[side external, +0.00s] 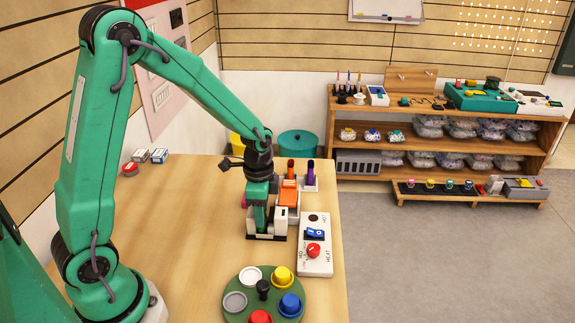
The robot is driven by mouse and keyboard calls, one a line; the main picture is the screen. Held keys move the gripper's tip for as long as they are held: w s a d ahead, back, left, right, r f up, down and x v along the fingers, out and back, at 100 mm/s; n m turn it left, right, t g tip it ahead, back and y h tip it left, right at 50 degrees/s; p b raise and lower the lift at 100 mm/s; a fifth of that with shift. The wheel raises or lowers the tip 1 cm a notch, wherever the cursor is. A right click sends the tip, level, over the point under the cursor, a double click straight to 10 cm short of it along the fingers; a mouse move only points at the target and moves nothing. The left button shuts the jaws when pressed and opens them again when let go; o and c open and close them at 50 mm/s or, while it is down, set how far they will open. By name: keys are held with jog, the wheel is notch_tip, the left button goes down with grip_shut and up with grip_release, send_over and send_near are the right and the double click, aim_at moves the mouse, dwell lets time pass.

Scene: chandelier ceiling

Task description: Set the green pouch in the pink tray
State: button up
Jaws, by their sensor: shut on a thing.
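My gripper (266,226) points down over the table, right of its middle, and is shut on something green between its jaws. This looks like the green pouch (260,216), though it is hard to tell apart from my own green parts. A small patch of pink (243,201) shows just left of my gripper. It may be part of the pink tray, which is otherwise hidden behind my gripper. I cannot tell whether the pouch touches anything below it.
An orange object (288,194) and upright orange and purple pieces stand close behind my gripper. A white switch panel (315,245) with a red knob lies to the right. A round green board (236,310) with coloured cups is in front.

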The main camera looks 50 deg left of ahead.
jog(key=shift+r, duration=3.3)
jog(key=w+a, duration=0.5)
jog(key=a, duration=0.7)
jog(key=shift+w+f, duration=0.3)
jog(key=shift+f, duration=0.2)
jog(key=shift+f, duration=2.25)
jog(key=shift+f, duration=1.1)
